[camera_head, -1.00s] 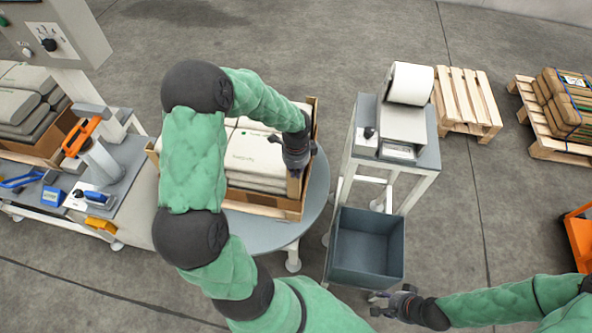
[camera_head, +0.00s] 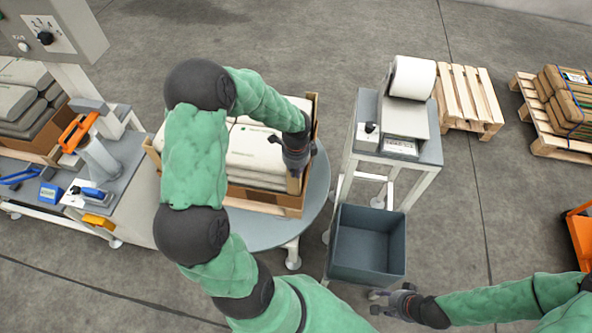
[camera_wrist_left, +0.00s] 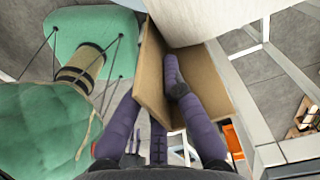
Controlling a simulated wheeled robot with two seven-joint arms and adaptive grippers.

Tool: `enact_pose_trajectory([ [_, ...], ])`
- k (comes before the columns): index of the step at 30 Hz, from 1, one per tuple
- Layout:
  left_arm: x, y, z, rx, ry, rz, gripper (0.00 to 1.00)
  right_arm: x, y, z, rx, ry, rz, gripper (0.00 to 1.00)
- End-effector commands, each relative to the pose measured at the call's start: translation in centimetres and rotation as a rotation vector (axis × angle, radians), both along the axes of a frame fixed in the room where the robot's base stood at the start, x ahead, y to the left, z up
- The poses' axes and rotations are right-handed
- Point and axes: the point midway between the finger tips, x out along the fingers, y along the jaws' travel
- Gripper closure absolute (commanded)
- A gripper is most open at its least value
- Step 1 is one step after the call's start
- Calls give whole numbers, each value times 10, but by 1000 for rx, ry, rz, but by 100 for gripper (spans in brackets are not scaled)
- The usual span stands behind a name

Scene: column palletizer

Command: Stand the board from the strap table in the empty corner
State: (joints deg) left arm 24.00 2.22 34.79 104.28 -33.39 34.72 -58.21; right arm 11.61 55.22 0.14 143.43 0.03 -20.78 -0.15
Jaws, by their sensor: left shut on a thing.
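The brown, L-shaped board (camera_wrist_left: 206,72) fills the middle of the left wrist view. My left gripper (camera_wrist_left: 160,105) is shut on it, with one dark finger against the inside of its fold. In the head view my left gripper (camera_head: 295,168) is at the near right corner of the sack load (camera_head: 255,150). The board (camera_head: 294,186) shows there as a short upright strip below the fingers, at that corner. Whether its foot rests on anything is hidden. My right gripper (camera_head: 384,303) looks open and empty, in front of the grey bin.
The load stands on a round grey table (camera_head: 265,232), with other corner boards (camera_head: 313,105) upright. A label printer stand (camera_head: 425,150) and a grey bin (camera_head: 366,245) stand to the right. A strap tool bench (camera_head: 130,165) is at the left. Pallets (camera_head: 468,98) lie at back right.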

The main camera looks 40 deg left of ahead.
Motion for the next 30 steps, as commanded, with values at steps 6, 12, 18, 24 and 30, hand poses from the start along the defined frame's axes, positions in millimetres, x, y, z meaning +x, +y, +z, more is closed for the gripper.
enact_pose_trajectory([
  [6,0,0,-6,0,0,0,100,0,0,-5,0,0,0,60],
  [12,0,0,-12,0,0,0,100,0,0,-8,0,0,0,60],
  [18,0,0,-17,0,0,0,100,0,0,-11,0,0,0,60],
  [24,0,0,-18,0,1,0,100,0,0,-12,0,0,0,60],
  [30,-1,1,-19,0,2,0,65,0,0,-12,0,0,0,60],
])
